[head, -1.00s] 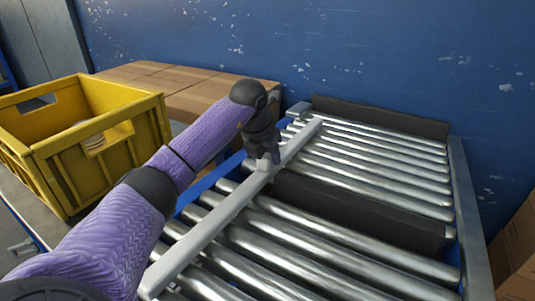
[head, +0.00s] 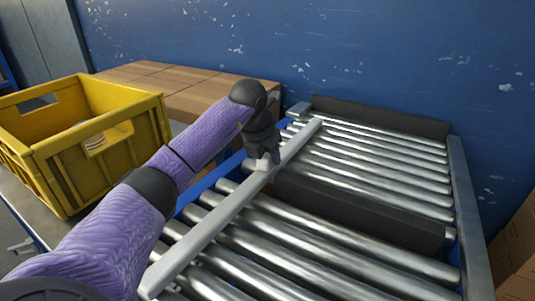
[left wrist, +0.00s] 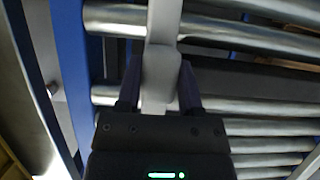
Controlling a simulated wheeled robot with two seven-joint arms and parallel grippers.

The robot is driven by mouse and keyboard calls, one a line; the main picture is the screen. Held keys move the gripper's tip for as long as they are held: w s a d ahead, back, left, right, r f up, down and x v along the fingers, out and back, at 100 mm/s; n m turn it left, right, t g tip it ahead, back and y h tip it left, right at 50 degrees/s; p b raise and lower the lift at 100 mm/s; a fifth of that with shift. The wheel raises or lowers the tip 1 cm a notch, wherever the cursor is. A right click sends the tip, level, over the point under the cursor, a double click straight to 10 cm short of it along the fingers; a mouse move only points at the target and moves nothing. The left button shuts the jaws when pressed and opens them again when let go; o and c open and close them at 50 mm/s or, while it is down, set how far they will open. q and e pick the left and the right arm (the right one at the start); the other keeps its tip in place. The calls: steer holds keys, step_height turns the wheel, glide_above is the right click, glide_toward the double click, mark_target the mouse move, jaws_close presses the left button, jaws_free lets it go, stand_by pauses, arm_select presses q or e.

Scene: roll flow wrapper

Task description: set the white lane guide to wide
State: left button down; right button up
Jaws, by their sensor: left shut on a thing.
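The white lane guide (head: 210,226) is a long pale bar lying lengthwise over the metal rollers, near the left side of the conveyor. My left gripper (head: 268,160) reaches down to the middle of the guide and is shut on it. In the left wrist view, the two dark fingers (left wrist: 160,88) stand on either side of a pale block on the guide (left wrist: 161,72). The blue side rail (left wrist: 68,60) shows to the left of the guide there. My right gripper is in neither view.
The rollers (head: 300,240) right of the guide are bare, apart from a dark bar (head: 360,213) across them. Another dark bar (head: 380,117) closes the far end. A yellow crate (head: 75,170) stands at left, with cardboard boxes (head: 190,90) behind.

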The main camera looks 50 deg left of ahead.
arm_select(q)
steer(key=s+a, duration=0.1)
steer(key=a, duration=0.2)
steer(key=s+a, duration=0.1)
steer(key=a, duration=0.2)
steer(key=a+p, duration=0.1)
steer(key=a, duration=0.2)
steer(key=shift+s+r, duration=0.1)
steer(key=shift+s, duration=0.3)
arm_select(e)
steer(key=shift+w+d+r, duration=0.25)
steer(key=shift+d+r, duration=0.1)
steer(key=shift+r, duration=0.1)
arm_select(q)
steer(key=shift+c, duration=1.3)
jaws_free()
steer(key=shift+a, duration=0.1)
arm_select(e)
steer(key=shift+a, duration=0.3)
arm_select(q)
steer(key=p+v, duration=0.6)
steer(key=v, duration=0.4)
steer(key=shift+p, duration=0.4)
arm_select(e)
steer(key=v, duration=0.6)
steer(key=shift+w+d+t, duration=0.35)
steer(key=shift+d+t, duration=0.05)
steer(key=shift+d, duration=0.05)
